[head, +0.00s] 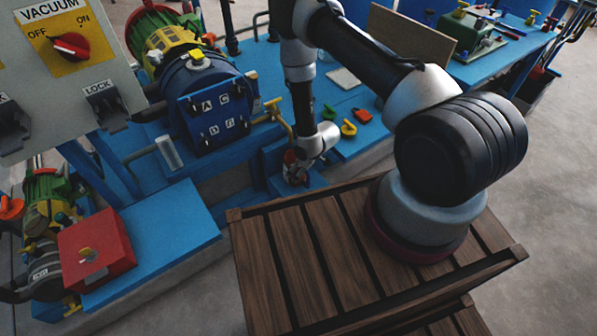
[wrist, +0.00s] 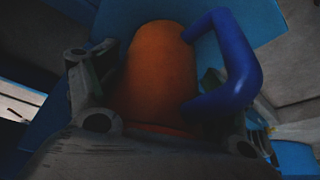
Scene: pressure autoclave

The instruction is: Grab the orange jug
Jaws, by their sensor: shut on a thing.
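The orange jug (wrist: 157,75) fills the middle of the wrist view, with its blue handle (wrist: 241,70) on the right side. My gripper (wrist: 165,130) is shut on the jug, with one finger on each side of its body. In the head view, my gripper (head: 297,170) is low beside the blue bench, and the jug there is mostly hidden by the gripper and too small to make out clearly. The jug's lower part is hidden by the gripper in the wrist view.
A wooden slatted crate (head: 330,245) stands in front of my gripper. A blue autoclave drum (head: 205,100) stands to the left, with a yellow valve handle (head: 277,112) near the gripper. A red box (head: 95,247) sits at lower left. Small green, yellow and red pieces lie on the blue bench (head: 375,140).

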